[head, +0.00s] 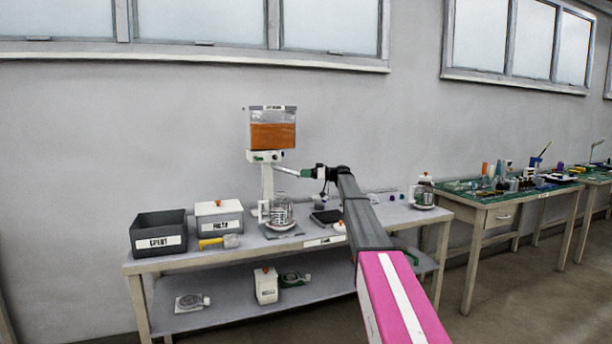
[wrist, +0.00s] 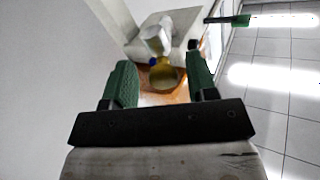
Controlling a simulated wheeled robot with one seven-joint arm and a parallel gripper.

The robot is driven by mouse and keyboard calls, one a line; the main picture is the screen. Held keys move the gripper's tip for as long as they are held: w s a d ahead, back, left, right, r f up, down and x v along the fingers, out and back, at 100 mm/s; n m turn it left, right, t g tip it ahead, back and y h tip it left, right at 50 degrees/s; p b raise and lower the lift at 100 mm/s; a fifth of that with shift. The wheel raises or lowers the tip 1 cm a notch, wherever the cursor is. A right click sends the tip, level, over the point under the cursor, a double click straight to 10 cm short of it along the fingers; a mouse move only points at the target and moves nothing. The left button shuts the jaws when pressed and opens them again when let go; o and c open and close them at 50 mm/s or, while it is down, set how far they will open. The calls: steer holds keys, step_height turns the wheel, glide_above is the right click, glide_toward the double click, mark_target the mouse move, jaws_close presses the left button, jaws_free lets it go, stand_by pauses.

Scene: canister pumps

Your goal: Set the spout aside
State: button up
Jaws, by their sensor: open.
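The pump head (head: 265,157) is a white block under a clear tank of orange liquid (head: 273,134), on a pale post. A pale spout (head: 285,170) slants from it to the right and slightly down. In the wrist view the spout (wrist: 158,45) points toward me from the white block (wrist: 180,47), its round yellowish end lying between the green fingertips. My gripper (head: 305,173) is open at the spout's right end in the head view; the fingers (wrist: 160,84) show gaps on both sides of the spout. Whether one touches it I cannot tell.
Below on the bench (head: 185,265) are a glass jar (head: 281,212), a dark flat pad (head: 326,217), a grey "SPENT" bin (head: 158,236), a white labelled box (head: 219,218) and a yellow-handled tool (head: 212,242). Another jar (head: 424,190) stands at the right end. A green-handled bar (wrist: 235,20) shows beside the block.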

steer(key=v, duration=1)
steer(key=shift+d, duration=0.3)
steer(key=shift+s, duration=0.15)
